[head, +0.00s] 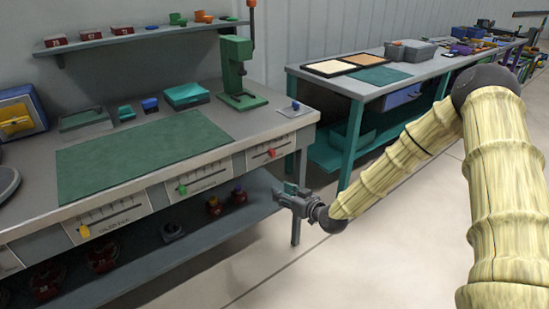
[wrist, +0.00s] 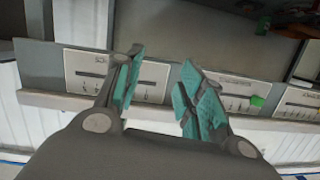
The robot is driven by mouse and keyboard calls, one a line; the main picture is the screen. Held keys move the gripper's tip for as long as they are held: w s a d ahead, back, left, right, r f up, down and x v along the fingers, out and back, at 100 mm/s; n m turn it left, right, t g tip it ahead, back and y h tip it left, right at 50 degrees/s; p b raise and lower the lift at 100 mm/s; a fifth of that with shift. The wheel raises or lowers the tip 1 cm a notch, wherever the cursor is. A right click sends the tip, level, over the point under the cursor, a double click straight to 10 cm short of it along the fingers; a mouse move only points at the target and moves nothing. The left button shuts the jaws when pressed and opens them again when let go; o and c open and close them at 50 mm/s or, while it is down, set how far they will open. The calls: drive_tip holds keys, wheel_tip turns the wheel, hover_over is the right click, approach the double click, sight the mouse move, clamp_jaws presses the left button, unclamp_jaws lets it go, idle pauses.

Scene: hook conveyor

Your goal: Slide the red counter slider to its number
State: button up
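The red slider (head: 271,152) sits in the slot of a white scale panel (head: 281,147) at the right end of the bench front, near the slot's middle. The panel's numbers are too small to read. My gripper (head: 284,193) is below and to the right of this panel, apart from it, in the head view. In the wrist view my gripper (wrist: 160,90) is open, with a clear gap between its teal pads and nothing held. The red slider does not show in the wrist view; the fingers hide part of a panel (wrist: 85,70) there.
A green slider (head: 182,189) and a yellow slider (head: 84,231) sit on neighbouring panels; the green one also shows in the wrist view (wrist: 257,101). A lower shelf (head: 190,236) carries several dark red items. A bench leg (head: 296,227) stands beside my gripper. Open floor lies right.

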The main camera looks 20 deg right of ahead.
sight(274, 152)
drive_tip(key=w+d+r+n+t, duration=0.1)
drive_tip(key=w+d+r+t, duration=0.2)
drive_tip(key=w+d+r, duration=0.3)
drive_tip(key=x, duration=0.3)
drive_tip(key=a+x, duration=0.1)
drive_tip(key=x, duration=0.6)
drive_tip(key=shift+s+a+r+b, duration=0.2)
drive_tip(key=shift+a+r+b, duration=0.05)
drive_tip(key=shift+r+b, duration=0.1)
clamp_jaws()
